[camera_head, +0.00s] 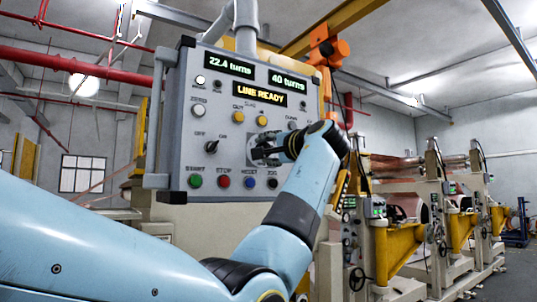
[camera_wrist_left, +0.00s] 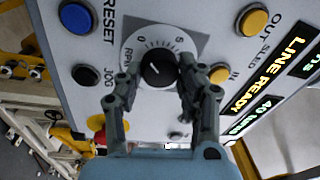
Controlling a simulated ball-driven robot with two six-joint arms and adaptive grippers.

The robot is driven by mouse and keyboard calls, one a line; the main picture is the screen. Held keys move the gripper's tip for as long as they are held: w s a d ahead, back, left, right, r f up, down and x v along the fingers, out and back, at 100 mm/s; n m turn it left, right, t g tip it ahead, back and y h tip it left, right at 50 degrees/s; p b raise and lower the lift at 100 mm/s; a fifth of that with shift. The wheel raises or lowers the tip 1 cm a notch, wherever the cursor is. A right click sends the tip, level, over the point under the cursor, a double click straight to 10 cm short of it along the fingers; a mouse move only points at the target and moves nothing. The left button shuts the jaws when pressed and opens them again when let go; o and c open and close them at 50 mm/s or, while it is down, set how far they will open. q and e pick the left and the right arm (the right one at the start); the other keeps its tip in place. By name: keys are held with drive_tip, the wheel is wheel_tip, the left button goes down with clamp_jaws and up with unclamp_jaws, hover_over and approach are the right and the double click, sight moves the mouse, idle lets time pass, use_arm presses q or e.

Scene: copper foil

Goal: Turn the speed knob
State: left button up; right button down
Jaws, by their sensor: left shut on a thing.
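The speed knob (camera_wrist_left: 158,69) is a round black knob with a white pointer line. It sits on a white dial marked RPM, with 0 and 5 visible, in the left wrist view. My left gripper (camera_wrist_left: 157,82) has one finger on each side of the knob and is shut on it. In the head view, my left gripper (camera_head: 264,150) is at the grey control panel (camera_head: 185,148), above the lower button row. There the gripper and wrist hide the knob. My right gripper is not in view.
Close by are a blue reset button (camera_head: 250,182), a black jog button (camera_head: 272,183), yellow sled buttons (camera_head: 262,121) and an off/on switch (camera_head: 211,147). The panel's display (camera_head: 259,94) reads LINE READY. Yellow-armed machinery (camera_head: 400,252) stands at right.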

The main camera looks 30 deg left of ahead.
use_arm(q)
drive_tip(key=shift+f, duration=0.25)
drive_tip(key=o, duration=1.1)
drive_tip(key=shift+d+r, duration=0.1)
drive_tip(key=shift+o, duration=0.2)
drive_tip(key=v, duration=0.7)
drive_tip(key=shift+d, duration=0.2)
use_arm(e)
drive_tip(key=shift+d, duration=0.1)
